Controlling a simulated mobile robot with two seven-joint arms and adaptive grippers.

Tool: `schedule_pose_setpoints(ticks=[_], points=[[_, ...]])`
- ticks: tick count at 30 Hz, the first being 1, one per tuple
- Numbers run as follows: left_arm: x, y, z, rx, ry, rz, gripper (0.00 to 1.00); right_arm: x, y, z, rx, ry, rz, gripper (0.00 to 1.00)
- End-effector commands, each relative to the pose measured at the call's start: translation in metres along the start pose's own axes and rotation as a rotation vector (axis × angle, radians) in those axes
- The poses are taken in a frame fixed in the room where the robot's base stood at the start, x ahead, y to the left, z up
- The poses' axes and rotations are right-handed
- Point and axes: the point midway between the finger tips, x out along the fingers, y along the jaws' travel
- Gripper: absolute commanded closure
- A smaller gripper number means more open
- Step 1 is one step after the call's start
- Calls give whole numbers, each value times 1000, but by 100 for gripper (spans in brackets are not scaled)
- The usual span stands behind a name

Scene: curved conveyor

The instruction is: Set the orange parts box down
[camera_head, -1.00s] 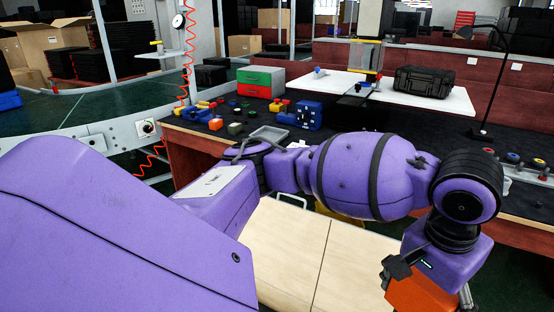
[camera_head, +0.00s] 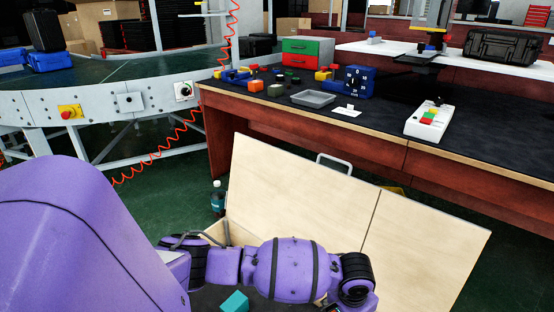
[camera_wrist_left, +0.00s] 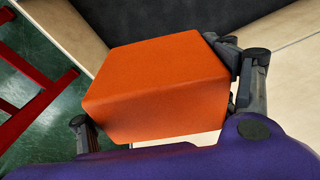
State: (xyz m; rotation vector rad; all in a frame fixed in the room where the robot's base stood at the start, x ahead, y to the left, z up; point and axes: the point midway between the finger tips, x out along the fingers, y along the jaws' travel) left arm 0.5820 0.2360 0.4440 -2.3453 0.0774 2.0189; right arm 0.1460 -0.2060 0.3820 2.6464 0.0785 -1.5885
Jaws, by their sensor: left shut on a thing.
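The orange parts box (camera_wrist_left: 155,85) fills the middle of the left wrist view. My left gripper (camera_wrist_left: 165,95) is shut on it, with one dark finger at its right side and one at its lower left. A dark surface and pale wooden edges show beyond the box; I cannot tell whether it touches them. In the head view my left arm reaches across the bottom of the picture, its gripper end cut off by the lower edge, and the orange box is not visible. My right gripper is in neither view.
Pale wooden panels (camera_head: 300,190) with a metal handle stand beyond my left arm. A teal block (camera_head: 235,301) lies on a dark surface below. A bottle (camera_head: 217,197) stands beside the panels. The workbench (camera_head: 380,125) behind holds several parts; the curved conveyor (camera_head: 110,70) is at left.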

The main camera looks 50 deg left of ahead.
Motion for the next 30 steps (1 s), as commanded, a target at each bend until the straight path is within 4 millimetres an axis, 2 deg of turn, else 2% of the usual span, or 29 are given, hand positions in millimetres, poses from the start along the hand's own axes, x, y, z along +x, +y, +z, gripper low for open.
schedule_pose_setpoints(ticks=[1,3,6,9,12,15,20,25,30], points=[[44,-9,17,1,-16,2,59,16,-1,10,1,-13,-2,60],[84,-22,33,13,-15,3,59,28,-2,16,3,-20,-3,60],[133,-39,56,33,-12,7,59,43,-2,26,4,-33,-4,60],[170,-53,76,54,-8,10,59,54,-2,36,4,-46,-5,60],[195,-63,91,71,-4,13,59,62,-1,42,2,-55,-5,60],[208,-69,100,82,0,14,59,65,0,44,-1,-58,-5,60],[227,-72,106,89,2,15,59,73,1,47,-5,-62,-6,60],[257,-71,111,89,0,15,59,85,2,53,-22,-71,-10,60],[271,-71,112,88,1,15,59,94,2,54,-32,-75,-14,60]])
